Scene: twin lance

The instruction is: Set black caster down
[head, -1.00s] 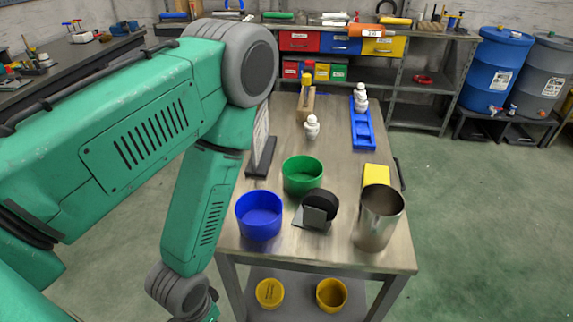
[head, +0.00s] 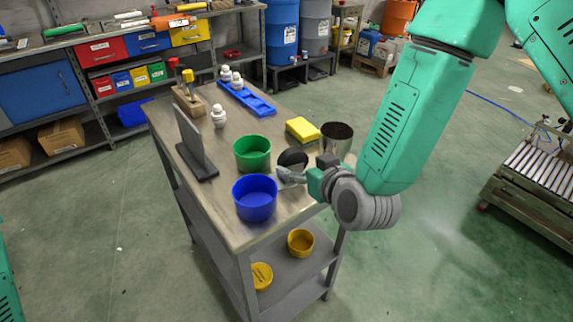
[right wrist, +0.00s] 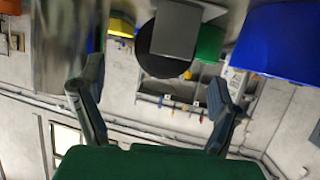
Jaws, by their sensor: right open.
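The black caster (head: 292,157) stands on the table beyond my right gripper (head: 287,176), partly hidden behind it. In the right wrist view the caster's black wheel (right wrist: 160,58) and its grey plate (right wrist: 178,30) show ahead of the fingers. My right gripper also shows there (right wrist: 158,78), with its two fingers wide apart and nothing between them. I cannot tell whether a finger touches the caster. My left gripper is out of view.
The blue bin (head: 255,198) and green bin (head: 252,152) stand close to the left of the caster. A steel cup (head: 337,140) and a yellow sponge (head: 302,130) are behind right. A grey upright panel (head: 193,145) stands on the table's left side.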

